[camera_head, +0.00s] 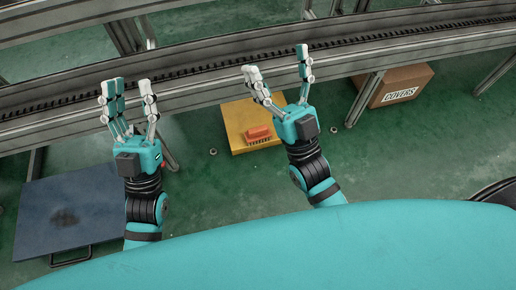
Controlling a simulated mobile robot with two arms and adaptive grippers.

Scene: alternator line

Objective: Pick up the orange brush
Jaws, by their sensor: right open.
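The orange brush (258,133) lies on a yellow board (237,116) low down, in the middle of the head view. My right gripper (277,76) is just right of the brush and above it in the picture, with its fingers spread and nothing between them. Its palm covers part of the board's right side. My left gripper (130,91) is further left, away from the brush, with its fingers apart and empty. Neither gripper appears to touch the brush.
A metal conveyor rail (205,82) runs across the view beyond the grippers. A cardboard box marked COVERS (408,82) stands at the right. A dark blue platform with a handle (70,208) lies at the left. Green floor (375,160) is clear at the right.

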